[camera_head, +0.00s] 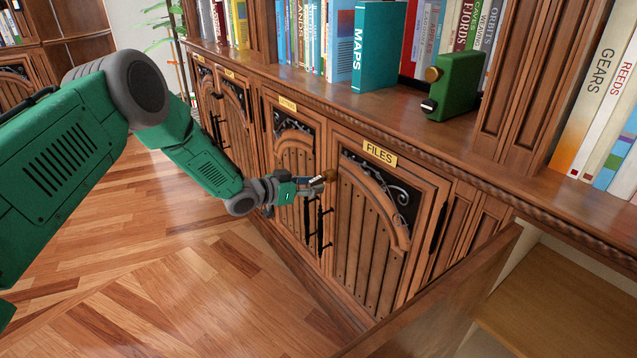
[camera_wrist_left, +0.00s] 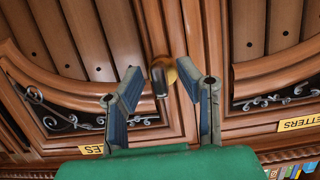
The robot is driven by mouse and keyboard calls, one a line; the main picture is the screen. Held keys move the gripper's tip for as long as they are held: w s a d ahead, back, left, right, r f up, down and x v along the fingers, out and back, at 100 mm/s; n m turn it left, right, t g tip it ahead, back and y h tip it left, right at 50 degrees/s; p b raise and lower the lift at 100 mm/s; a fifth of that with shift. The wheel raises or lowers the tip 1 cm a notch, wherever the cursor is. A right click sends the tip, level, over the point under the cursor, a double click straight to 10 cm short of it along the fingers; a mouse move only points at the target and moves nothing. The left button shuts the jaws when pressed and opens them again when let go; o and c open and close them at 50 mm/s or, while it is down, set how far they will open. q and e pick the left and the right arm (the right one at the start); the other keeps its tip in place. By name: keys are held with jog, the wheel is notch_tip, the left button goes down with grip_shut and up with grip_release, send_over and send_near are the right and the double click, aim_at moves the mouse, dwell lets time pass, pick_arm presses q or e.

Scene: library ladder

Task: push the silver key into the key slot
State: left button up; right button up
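My left gripper (camera_head: 308,184) is at the cabinet front, close to a round brass piece (camera_head: 331,175) left of the FILES label; this looks like the key slot. In the left wrist view the gripper (camera_wrist_left: 160,70) has its two blue-grey fingers apart. A small silver piece, apparently the silver key (camera_wrist_left: 159,85), shows between them in front of the brass piece (camera_wrist_left: 172,74), with a visible gap to each finger. I cannot tell how deep the key sits in the slot. My right gripper is not in view.
Dark door handles (camera_head: 320,228) hang below the gripper. The FILES label (camera_head: 379,153) is to its right. A shelf above holds books, a teal MAPS book (camera_head: 377,48) and a green box with a brass knob (camera_head: 456,88). An open wooden panel (camera_head: 440,300) juts out at lower right. The floor is clear.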

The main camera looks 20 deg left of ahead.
pick_arm(q)
grip_shut()
jog(key=shift+s+a, duration=0.15)
jog(key=shift+s, duration=0.15)
jog(key=shift+s+a+f+p, duration=0.1)
jog(key=shift+s+a+p, duration=0.3)
jog(key=shift+s, duration=0.25)
jog(key=shift+s+a+f+p, duration=0.15)
jog(key=shift+s+a+p, duration=0.25)
jog(key=shift+s, duration=0.25)
jog(key=shift+s+a+f+p, duration=0.1)
jog(key=shift+s+a+p, duration=0.3)
jog(key=shift+s, duration=0.25)
jog(key=shift+s, duration=0.2)
jog(key=s+a+f+p, duration=0.1)
jog(key=s+a+p, duration=0.2)
jog(key=s+a, duration=0.2)
jog(key=shift+s+f+p, duration=0.15)
jog(key=shift+s+p, duration=0.25)
jog(key=shift+s, duration=1.35)
